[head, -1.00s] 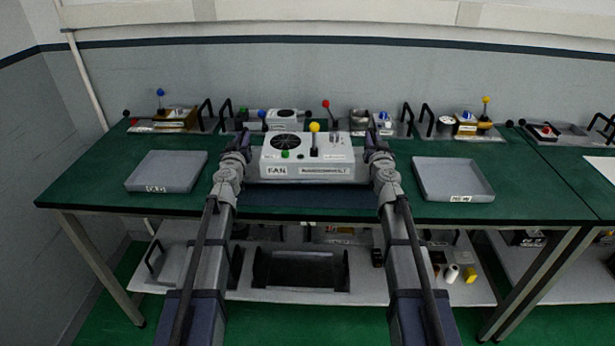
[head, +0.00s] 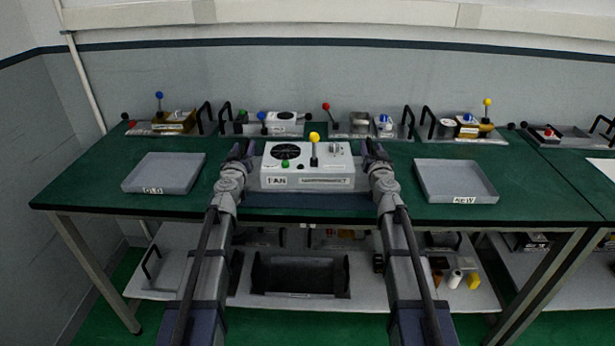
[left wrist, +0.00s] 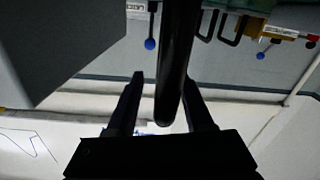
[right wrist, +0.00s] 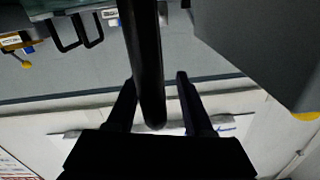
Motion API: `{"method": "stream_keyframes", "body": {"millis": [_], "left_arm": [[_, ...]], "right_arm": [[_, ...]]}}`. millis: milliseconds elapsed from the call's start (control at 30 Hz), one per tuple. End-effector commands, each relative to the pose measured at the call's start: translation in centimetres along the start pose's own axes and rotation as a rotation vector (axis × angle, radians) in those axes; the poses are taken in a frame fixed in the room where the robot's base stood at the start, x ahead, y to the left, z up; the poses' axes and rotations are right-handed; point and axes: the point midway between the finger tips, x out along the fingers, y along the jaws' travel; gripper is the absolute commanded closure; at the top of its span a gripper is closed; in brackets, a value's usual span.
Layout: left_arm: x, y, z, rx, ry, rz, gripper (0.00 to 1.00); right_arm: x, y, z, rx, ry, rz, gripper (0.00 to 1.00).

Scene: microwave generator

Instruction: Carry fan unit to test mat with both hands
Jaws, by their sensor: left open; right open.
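The fan unit (head: 330,165), a pale box with a black round grille, a yellow-topped lever and a FAN label, stands upright at the front middle of the table. It appears to rest on the dark blue test mat (head: 310,202), whose front strip shows below it. My left gripper (head: 240,152) is open at the unit's left side, my right gripper (head: 376,152) open at its right side. In each wrist view a black bar, seemingly a side handle, the left one (left wrist: 175,60) and the right one (right wrist: 145,60), runs between the spread fingers. Contact cannot be told.
An empty grey tray (head: 163,187) lies left of the unit, and another labelled NEW (head: 455,196) lies right. Several units with handles and coloured levers line the table's back edge. A lower shelf holds a black bin (head: 300,291). Green table is bare between trays and unit.

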Motion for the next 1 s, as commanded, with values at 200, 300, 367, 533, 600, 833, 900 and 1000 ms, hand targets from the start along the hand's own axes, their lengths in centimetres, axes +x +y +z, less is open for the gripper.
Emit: {"method": "stream_keyframes", "body": {"millis": [200,300,367,533,600,833,900,1000], "left_arm": [[-0.2,-0.1,0.0,0.001,0.001,-0.003,0.48],[-0.7,-0.2,0.0,0.001,0.001,-0.003,0.48],[-1.3,-0.2,0.0,0.001,0.001,-0.003,0.48],[-3.8,-0.1,0.0,0.001,0.0,-0.003,0.48],[-5.2,-0.1,0.0,0.001,0.0,-0.003,0.48],[-10.0,-0.1,0.0,0.0,0.0,-0.002,0.48],[-11.0,-0.1,0.0,0.0,0.0,-0.002,0.48],[-11.9,-0.1,0.0,0.0,0.0,-0.002,0.48]], "right_arm": [[0.0,0.1,0.0,-0.001,0.001,0.003,0.48],[0.0,0.2,0.0,-0.001,0.001,0.003,0.48],[0.0,0.2,0.0,-0.001,0.001,0.004,0.48],[0.0,0.2,0.0,-0.001,0.001,0.004,0.48],[0.0,0.2,0.0,-0.001,0.001,0.004,0.48],[0.0,0.2,-0.1,-0.001,0.001,0.005,0.48],[0.0,0.2,-0.1,-0.001,0.001,0.005,0.48],[0.0,0.2,-0.1,-0.001,0.001,0.005,0.48]]}}
